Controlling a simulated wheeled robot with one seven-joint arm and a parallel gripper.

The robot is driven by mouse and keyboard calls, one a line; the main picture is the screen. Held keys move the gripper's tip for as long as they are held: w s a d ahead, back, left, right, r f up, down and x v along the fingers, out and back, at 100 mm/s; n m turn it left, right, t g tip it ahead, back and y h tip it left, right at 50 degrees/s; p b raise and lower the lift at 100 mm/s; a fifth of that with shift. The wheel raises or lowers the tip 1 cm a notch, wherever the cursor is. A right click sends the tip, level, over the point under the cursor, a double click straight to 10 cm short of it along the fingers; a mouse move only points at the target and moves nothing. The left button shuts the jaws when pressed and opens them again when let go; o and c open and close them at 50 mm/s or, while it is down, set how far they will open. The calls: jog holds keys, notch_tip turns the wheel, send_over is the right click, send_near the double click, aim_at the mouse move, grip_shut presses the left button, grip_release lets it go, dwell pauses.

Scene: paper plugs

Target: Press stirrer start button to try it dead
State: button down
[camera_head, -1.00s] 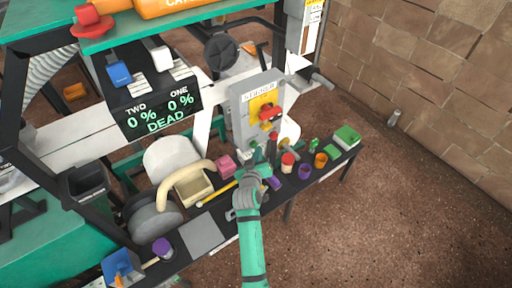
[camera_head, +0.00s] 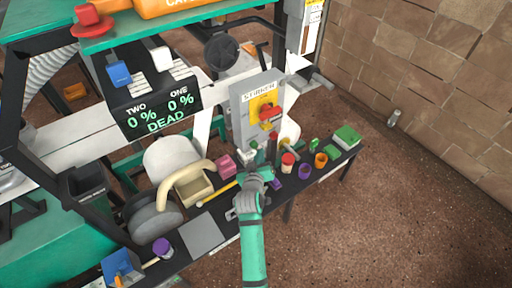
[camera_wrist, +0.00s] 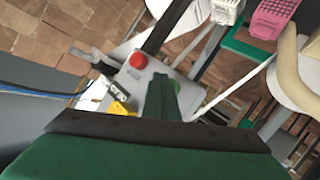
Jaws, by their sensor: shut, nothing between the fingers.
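The grey stirrer box (camera_head: 240,128) stands upright at the back of the black bench, with a "STIRRER" label on top. It carries a yellow plate with a red rotary switch (camera_head: 267,113). My gripper (camera_head: 270,150) is shut and empty, in front of the box's lower part. In the wrist view, the green fingers of my gripper (camera_wrist: 162,82) reach toward the grey box face. A round red button (camera_wrist: 138,60) shows just beside the fingertips, apart from them in the picture. Contact cannot be told.
A display (camera_head: 160,115) reads TWO 0 %, ONE 0 % and DEAD. Several small coloured items, including an orange cup (camera_head: 320,160) and a purple cup (camera_head: 305,171), stand right of my gripper. Floor is open at right.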

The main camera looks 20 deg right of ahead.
jog(key=shift+s, duration=0.1)
jog(key=shift+s+d, duration=0.3)
jog(key=shift+s, duration=0.45)
jog(key=shift+s+d, duration=0.3)
jog(key=shift+s, duration=0.5)
jog(key=shift+s+d, duration=0.3)
jog(key=shift+s, duration=0.45)
jog(key=s+a+f+t+y, duration=0.1)
jog(key=s+a+f+y, duration=0.15)
jog(key=s+a, duration=0.7)
jog(key=s+a+f+y, duration=0.1)
jog(key=s+a+f, duration=0.35)
jog(key=s, duration=0.75)
jog(key=s+a+r, duration=0.1)
jog(key=s+r, duration=0.3)
jog(key=s, duration=0.3)
jog(key=s+a+r+y, duration=0.1)
jog(key=s+a+r, duration=0.1)
jog(key=s+r, duration=0.2)
jog(key=s+a+r+t+y, duration=0.1)
jog(key=s+r, duration=0.3)
jog(key=s, duration=0.6)
jog(key=shift+s+a+m, duration=0.2)
jog(key=shift+a+m, duration=0.2)
jog(key=shift+a, duration=0.2)
